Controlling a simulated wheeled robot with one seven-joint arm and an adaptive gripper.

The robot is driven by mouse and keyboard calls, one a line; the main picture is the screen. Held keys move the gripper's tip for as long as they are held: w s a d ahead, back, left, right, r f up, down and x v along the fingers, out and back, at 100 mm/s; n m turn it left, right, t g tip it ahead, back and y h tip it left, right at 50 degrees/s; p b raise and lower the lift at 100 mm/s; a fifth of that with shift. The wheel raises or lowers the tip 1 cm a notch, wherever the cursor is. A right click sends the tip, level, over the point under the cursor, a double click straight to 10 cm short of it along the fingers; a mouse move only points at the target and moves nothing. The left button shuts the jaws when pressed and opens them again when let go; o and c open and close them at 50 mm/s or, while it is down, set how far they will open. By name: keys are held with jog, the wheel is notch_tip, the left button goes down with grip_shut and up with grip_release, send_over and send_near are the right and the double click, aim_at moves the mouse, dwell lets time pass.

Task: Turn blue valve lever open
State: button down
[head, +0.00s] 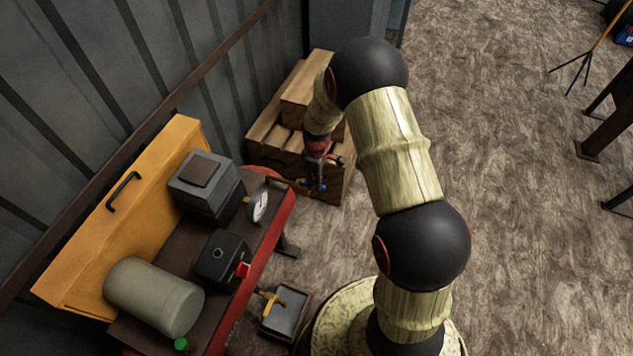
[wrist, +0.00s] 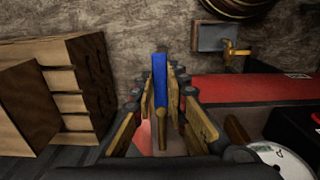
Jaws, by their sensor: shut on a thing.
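The blue valve lever (wrist: 160,80) stands between my gripper's two fingers in the wrist view, with a brass-coloured stem (wrist: 161,128) below it. My gripper (wrist: 160,92) is shut on the lever, a finger on each side. In the head view a small blue piece of the lever (head: 321,188) shows at the tips of my gripper (head: 318,180), beside the end of the red bench. The rest of the lever is hidden by my gripper there.
A red-edged bench (head: 262,247) carries a gauge (head: 258,205), a black box (head: 221,257) and a grey-green tank (head: 153,296). Wooden crates (head: 292,150) stand close behind my gripper. Open floor lies right.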

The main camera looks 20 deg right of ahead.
jog(key=c, duration=1.8)
grip_release()
jog(key=shift+o, duration=0.2)
jog(key=shift+r, duration=0.1)
notch_tip(320, 180, up, 12)
